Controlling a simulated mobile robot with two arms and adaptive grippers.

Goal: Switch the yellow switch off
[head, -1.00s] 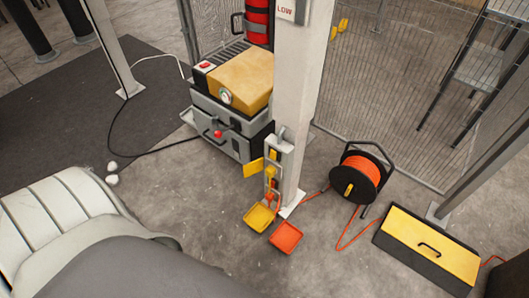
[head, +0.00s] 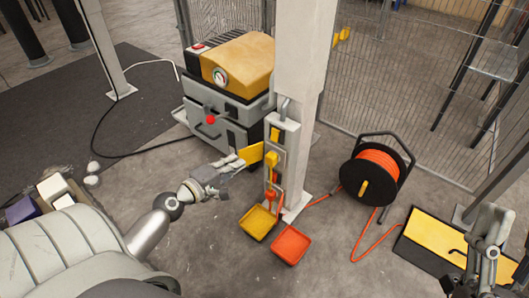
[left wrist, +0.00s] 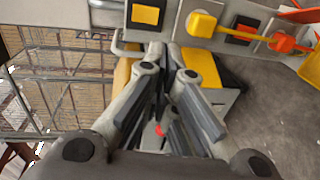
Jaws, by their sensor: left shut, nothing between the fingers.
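A yellow tray (head: 258,222) and an orange tray (head: 290,244) are below the panel. A grey cabinet (head: 232,112) with a yellow machine (head: 239,61) stands behind on the left. An orange cable reel (head: 373,172) and a yellow-topped toolbox (head: 435,240) are on the right.

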